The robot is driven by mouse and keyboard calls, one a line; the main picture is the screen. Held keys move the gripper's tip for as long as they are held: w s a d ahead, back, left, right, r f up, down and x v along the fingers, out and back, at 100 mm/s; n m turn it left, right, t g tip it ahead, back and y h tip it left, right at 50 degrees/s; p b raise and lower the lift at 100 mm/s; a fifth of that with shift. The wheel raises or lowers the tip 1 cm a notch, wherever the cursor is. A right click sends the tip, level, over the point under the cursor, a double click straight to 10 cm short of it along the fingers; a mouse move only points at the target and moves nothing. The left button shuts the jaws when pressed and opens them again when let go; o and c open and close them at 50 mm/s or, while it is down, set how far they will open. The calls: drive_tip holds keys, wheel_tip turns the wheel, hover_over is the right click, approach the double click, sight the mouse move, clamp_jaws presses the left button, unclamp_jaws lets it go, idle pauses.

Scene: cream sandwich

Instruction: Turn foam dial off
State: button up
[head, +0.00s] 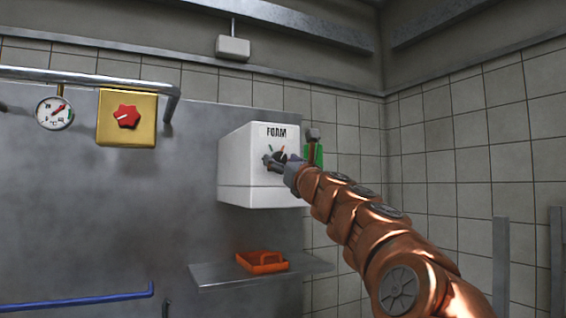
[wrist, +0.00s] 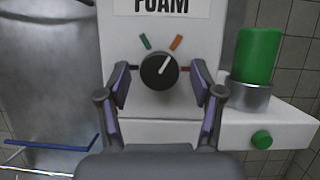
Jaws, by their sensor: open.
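The white foam box (head: 245,165) hangs on the wall and carries the label FOAM. In the wrist view its round black foam dial (wrist: 160,71) is in clear sight, with a white pointer line aimed up and slightly right. A green mark (wrist: 145,42) is at the dial's upper left and an orange mark (wrist: 176,43) at its upper right; the pointer is toward the orange one. My gripper (wrist: 165,88) is open, its fingers on the left and right of the dial and apart from it. In the head view my gripper (head: 273,160) partly covers the dial.
A green cylinder (wrist: 257,55) stands in a metal cup right of the dial, above a green button (wrist: 262,140). A shelf (head: 220,277) below holds an orange object (head: 262,262). Left are a yellow box with a red knob (head: 126,117) and a gauge (head: 54,113).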

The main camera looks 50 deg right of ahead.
drive_tip(key=c, duration=1.1)
drive_tip(key=shift+c, duration=0.2)
